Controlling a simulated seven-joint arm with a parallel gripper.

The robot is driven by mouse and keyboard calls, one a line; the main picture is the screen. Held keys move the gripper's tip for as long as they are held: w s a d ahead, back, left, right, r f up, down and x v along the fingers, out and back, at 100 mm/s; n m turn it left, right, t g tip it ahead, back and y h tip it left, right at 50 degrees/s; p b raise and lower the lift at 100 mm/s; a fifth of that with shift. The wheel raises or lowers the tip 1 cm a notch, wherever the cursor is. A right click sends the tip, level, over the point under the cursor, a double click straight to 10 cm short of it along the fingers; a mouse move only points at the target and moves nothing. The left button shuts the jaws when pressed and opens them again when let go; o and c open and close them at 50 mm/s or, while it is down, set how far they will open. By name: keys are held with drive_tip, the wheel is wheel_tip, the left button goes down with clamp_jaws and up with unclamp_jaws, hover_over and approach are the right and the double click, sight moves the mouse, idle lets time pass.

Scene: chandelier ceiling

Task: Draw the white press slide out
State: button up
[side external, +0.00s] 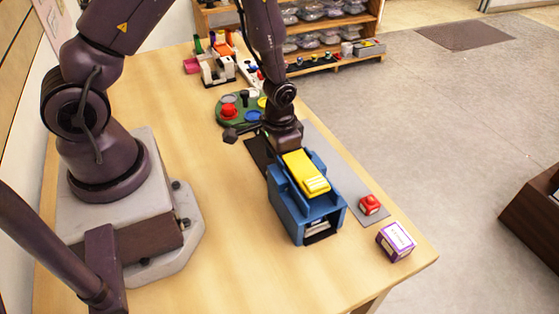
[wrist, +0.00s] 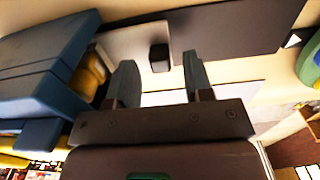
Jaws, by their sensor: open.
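The blue press (side external: 290,205) stands on the table with a yellow part (side external: 306,172) on top. A whitish piece (side external: 318,227) shows inside its dark front opening; I cannot tell whether it is the slide. My gripper (wrist: 160,70) is behind the press, its fingers hidden in the side view. In the wrist view, the press (wrist: 40,80) is at the left. A small black knob (wrist: 158,57) stands by a pale grey plate (wrist: 132,40), appearing between my open fingertips. Whether the fingers touch it is unclear.
A red-topped button (side external: 369,205) and a purple-white box (side external: 396,241) are right of the press, near the table edge. A green board (side external: 237,122) with coloured pieces lies behind.

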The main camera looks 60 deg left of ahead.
sight(257, 138)
drive_tip(key=shift+f, duration=0.75)
drive_tip(key=shift+c, duration=0.5)
clamp_jaws()
drive_tip(key=a, duration=1.3)
drive_tip(key=shift+a, duration=0.35)
drive_tip(key=shift+o, duration=0.5)
unclamp_jaws()
wheel_tip(257, 138, up, 13)
drive_tip(key=shift+d, duration=0.15)
drive_tip(key=shift+r, duration=0.1)
